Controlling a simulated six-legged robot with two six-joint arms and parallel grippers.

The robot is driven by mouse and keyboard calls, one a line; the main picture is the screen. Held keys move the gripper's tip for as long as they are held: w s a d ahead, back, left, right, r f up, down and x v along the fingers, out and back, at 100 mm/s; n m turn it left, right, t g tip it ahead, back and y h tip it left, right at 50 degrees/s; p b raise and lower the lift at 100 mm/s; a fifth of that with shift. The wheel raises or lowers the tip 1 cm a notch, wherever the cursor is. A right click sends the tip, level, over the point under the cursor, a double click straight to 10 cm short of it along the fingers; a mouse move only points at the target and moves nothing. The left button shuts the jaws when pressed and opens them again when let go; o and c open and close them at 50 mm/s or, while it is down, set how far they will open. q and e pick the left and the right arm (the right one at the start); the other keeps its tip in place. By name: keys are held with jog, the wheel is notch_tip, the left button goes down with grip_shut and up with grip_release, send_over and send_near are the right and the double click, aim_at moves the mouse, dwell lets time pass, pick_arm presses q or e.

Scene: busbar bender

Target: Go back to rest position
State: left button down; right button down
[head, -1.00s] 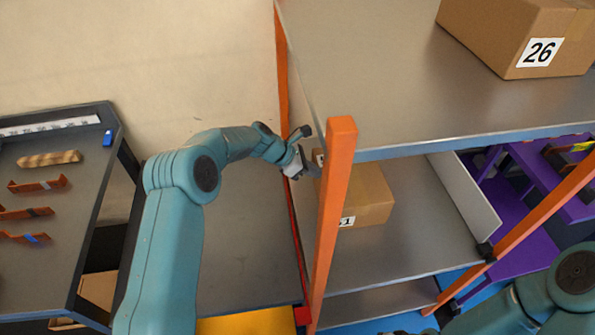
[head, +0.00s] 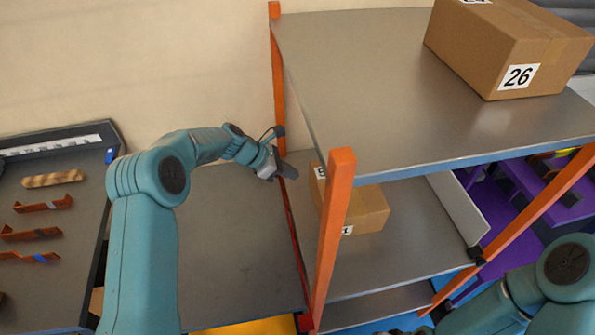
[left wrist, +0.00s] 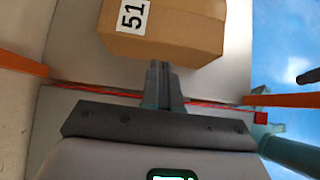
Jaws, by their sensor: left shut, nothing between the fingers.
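My left gripper (head: 282,168) is at the left side of the shelf rack, near its rear left post. Its fingers are shut and empty; they also show closed together in the left wrist view (left wrist: 160,72). A cardboard box labelled 51 (head: 368,208) stands on the lower shelf, partly hidden by the orange front post. In the left wrist view the same box (left wrist: 175,35) lies just beyond the fingertips, and I cannot tell if they touch it. My right arm comes in at the lower right of the head view, and its gripper is not clearly visible.
A box labelled 26 (head: 505,50) stands on the upper shelf (head: 400,90). The orange front post (head: 332,240) is close to my left arm. A dark table (head: 50,270) with copper-coloured bent bars is at the left. A grey surface (head: 235,240) between table and rack is bare.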

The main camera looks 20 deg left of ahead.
pick_arm(q)
jog(key=s+d+f+m+g, duration=0.1)
jog(key=s+d+f, duration=0.1)
jog(key=s+f, duration=0.2)
jog(key=s+d+f+m+g+y, duration=0.1)
jog(key=s+f, duration=0.3)
jog(key=s, duration=0.5)
jog(key=s+d+f+m+g, duration=0.3)
jog(key=s+f, duration=0.1)
jog(key=s, duration=0.3)
jog(key=shift+d+f+y, duration=0.2)
jog(key=shift+f+y, duration=0.2)
jog(key=s+m, duration=0.1)
jog(key=s, duration=0.1)
jog(key=s+f+m, duration=0.1)
jog(key=s, duration=0.1)
jog(key=s+f+m+y, duration=0.1)
jog(key=s, duration=0.2)
jog(key=shift+d+g, duration=0.25)
jog(key=shift+g, duration=0.15)
jog(key=s+m+t+y, duration=0.1)
jog(key=s+m+t, duration=0.1)
jog(key=s+m, duration=0.6)
jog(key=m, duration=0.5)
jog(key=shift+s+d+f, duration=0.2)
jog(key=shift+s+f, duration=0.1)
